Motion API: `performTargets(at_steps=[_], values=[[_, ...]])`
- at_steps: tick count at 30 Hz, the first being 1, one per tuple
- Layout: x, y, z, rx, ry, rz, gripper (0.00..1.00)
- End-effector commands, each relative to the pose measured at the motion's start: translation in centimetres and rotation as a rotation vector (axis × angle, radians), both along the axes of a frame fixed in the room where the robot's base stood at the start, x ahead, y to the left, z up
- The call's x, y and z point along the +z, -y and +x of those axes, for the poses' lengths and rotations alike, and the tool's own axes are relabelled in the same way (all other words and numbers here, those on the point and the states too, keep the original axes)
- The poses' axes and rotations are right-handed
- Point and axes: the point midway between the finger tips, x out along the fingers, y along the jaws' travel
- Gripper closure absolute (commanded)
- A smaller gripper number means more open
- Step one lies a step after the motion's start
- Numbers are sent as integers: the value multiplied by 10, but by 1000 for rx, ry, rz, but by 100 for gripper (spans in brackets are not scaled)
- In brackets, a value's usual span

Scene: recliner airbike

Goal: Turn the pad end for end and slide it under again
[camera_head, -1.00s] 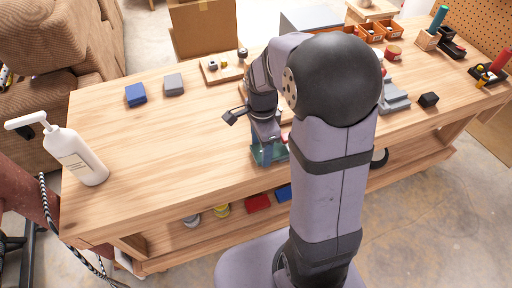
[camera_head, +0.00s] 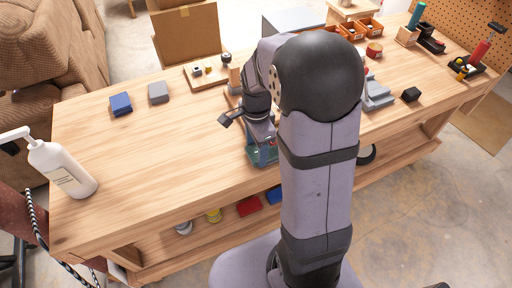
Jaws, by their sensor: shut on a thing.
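My gripper (camera_head: 264,148) points down at the front edge of the workbench, partly hidden by my own arm. It is shut on a teal, see-through-looking pad (camera_head: 262,157), of which only a small part shows at the fingertips. I cannot tell whether the pad touches the bench top or is held just above it. What lies behind my arm, including anything the pad could sit under, is mostly hidden; only a sliver of a wooden board (camera_head: 234,92) shows there.
On the wooden workbench (camera_head: 150,140) lie a blue block (camera_head: 121,104) and a grey block (camera_head: 158,93). A white pump bottle (camera_head: 62,168) stands at the left corner. A small board with parts (camera_head: 205,76) is at the back. The left-middle bench is clear.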

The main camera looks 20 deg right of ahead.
Motion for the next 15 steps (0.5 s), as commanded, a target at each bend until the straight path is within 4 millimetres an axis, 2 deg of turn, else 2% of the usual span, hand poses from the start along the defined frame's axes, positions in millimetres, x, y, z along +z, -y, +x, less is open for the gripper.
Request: performTargets(at_steps=[15], values=[[-4,0,0,0,0,0,73]])
